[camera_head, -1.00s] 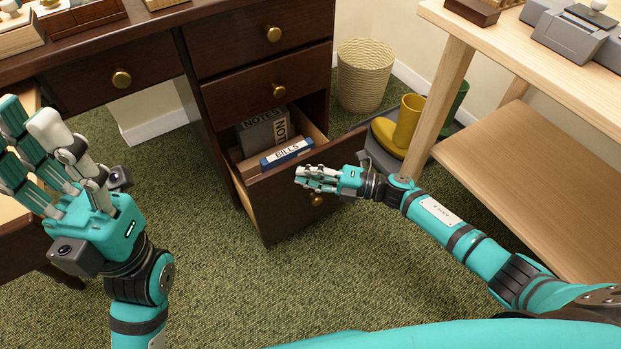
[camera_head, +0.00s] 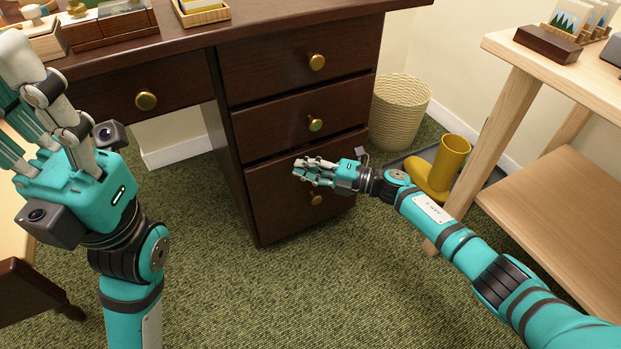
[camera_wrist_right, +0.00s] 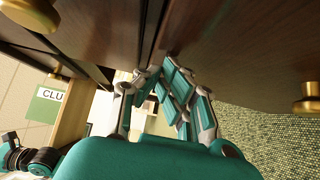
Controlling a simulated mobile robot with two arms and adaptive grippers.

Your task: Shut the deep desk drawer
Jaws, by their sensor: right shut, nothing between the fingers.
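The deep desk drawer (camera_head: 275,210) is the dark brown bottom drawer of the desk, with a round brass knob (camera_head: 316,198). Its front looks flush or nearly flush with the desk; a dark gap shows along its top edge, and its inside is hidden. My right gripper (camera_head: 303,170) is shut and empty, at the upper part of the drawer front, above the knob. In the right wrist view its fingers (camera_wrist_right: 175,95) are close against the dark wood. Whether they touch it I cannot tell. My left gripper (camera_head: 38,105) is open and empty at the left, fingers up, away from the drawer.
Two closed drawers (camera_head: 270,128) sit above the deep one. A light wooden table (camera_head: 500,130) is at the right. The green carpet (camera_head: 240,300) in front is clear.

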